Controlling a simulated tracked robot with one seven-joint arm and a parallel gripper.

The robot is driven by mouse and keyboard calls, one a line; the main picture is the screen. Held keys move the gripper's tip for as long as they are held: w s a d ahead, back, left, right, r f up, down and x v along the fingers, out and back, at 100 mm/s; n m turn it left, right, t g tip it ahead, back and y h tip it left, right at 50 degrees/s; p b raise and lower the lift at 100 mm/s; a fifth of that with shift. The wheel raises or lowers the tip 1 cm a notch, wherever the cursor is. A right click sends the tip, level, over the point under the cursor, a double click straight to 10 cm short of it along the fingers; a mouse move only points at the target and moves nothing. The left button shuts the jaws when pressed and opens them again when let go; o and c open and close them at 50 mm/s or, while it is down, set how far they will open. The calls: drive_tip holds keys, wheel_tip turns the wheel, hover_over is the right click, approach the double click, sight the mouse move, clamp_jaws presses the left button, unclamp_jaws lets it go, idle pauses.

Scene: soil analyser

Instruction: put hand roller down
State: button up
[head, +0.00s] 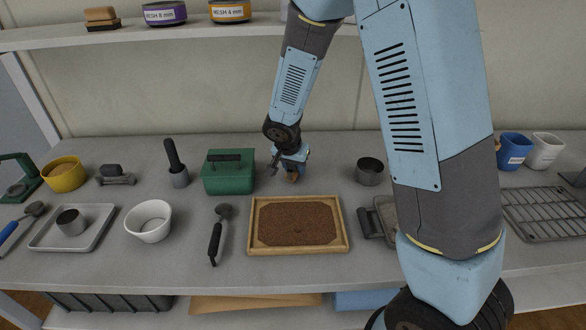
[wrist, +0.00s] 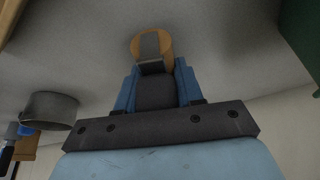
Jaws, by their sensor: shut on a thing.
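My gripper (head: 291,168) is low over the back of the grey counter, just right of the green box (head: 229,172) and behind the wooden-framed soil tray (head: 298,249). I cannot tell whether the roller touches the counter.
A dark metal cup (head: 369,172) stands right of my gripper; it also shows in the wrist view (wrist: 48,110). A black-handled tool (head: 216,236) lies left of the soil tray. A white bowl (head: 149,222) is farther left. Bare counter lies between green box and cup.

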drive_tip(key=shift+f, duration=0.35)
drive_tip(key=shift+s+f, duration=0.15)
drive_tip(key=shift+f, duration=0.15)
drive_tip(key=o, duration=0.9)
drive_tip(key=shift+s+d+f, duration=0.15)
drive_tip(key=shift+f, duration=0.05)
drive_tip(key=shift+o, duration=0.2)
drive_tip(key=shift+r, duration=0.4)
drive_tip(key=v, duration=1.2)
drive_tip(key=shift+w, duration=0.35)
